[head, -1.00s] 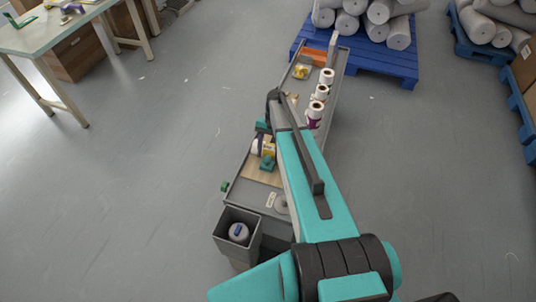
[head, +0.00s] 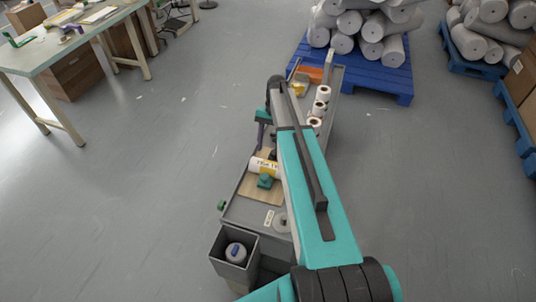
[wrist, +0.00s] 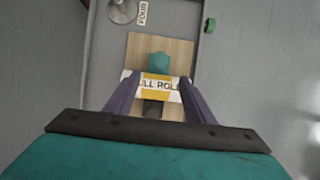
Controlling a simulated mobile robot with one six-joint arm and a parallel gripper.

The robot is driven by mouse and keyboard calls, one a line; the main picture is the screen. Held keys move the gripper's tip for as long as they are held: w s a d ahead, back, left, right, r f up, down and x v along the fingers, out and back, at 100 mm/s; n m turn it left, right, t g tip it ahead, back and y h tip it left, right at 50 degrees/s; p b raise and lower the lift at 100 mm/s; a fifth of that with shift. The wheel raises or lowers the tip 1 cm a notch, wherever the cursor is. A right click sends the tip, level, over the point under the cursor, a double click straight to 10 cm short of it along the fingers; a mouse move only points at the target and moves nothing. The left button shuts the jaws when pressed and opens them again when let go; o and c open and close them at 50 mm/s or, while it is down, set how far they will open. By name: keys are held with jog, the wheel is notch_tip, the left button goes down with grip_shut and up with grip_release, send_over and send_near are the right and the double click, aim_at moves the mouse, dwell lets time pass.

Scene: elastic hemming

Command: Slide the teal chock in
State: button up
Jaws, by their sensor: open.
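The teal chock (head: 265,181) sits on a wooden board (head: 250,187) on the cart, at the near side of a white and yellow roll marked as a full roll (head: 262,167). In the wrist view the chock (wrist: 158,62) is close beside the roll (wrist: 154,86); I cannot tell whether they touch. A dark block (wrist: 152,108) shows on the roll's other side. My gripper (head: 261,143) is open and empty above the roll. In the wrist view its purple fingers (wrist: 158,80) appear at either end of the roll. My arm hides part of the cart.
A grey bin (head: 234,252) holding a roll stands at the cart's near end. A small green piece (head: 222,205) is at the cart's left edge. Several white rolls (head: 320,105) stand at the far right of the cart. A blue pallet (head: 385,80) lies beyond.

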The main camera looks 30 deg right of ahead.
jog(key=shift+v, duration=0.8)
